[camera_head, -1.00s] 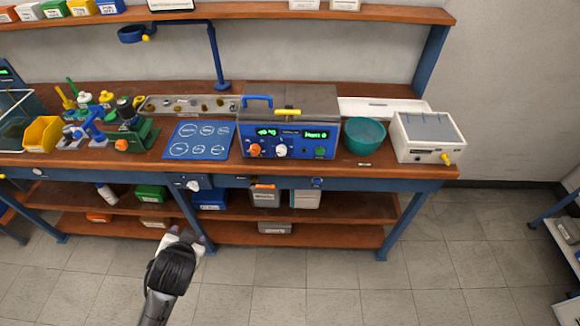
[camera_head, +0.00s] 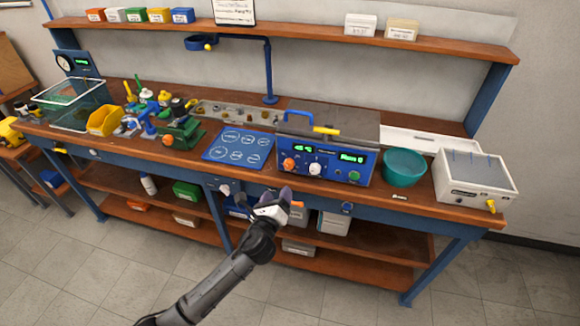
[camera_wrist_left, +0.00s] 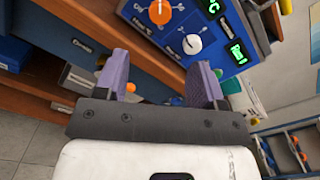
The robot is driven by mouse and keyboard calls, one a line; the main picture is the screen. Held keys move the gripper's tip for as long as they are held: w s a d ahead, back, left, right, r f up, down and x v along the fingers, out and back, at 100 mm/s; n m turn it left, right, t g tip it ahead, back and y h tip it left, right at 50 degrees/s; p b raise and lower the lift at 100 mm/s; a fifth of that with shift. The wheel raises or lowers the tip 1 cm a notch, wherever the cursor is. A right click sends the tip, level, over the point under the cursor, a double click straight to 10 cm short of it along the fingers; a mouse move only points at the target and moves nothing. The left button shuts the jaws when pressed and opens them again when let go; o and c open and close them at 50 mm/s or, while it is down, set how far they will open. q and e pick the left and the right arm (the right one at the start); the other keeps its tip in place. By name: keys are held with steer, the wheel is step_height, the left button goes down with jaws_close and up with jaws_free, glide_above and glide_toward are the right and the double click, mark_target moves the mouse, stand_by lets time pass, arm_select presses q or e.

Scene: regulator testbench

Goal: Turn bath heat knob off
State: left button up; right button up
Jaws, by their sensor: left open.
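The bath heater (camera_head: 325,145) is a grey-topped box with a blue front panel and green displays, standing on the bench. Its panel has an orange knob (camera_head: 289,164), a white knob (camera_head: 315,168) and a green knob (camera_head: 354,176). In the left wrist view the orange knob (camera_wrist_left: 160,11) and white knob (camera_wrist_left: 192,44) show beyond the fingers. My left gripper (camera_head: 284,195) is open and empty, in front of and below the panel, apart from the knobs. My right gripper is not in view.
A blue mat with circles (camera_head: 239,147) lies left of the heater, and a teal bowl (camera_head: 404,167) stands right of it. A white box (camera_head: 475,178) is at the bench's right end. The bench's front edge lies between my gripper and the panel.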

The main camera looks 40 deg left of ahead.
mark_target(289, 167)
arm_select(q)
steer(key=b+x, duration=0.1)
steer(key=x, duration=1.2)
steer(key=shift+w, duration=0.1)
steer(key=shift+c, duration=0.2)
steer(key=c, duration=0.9)
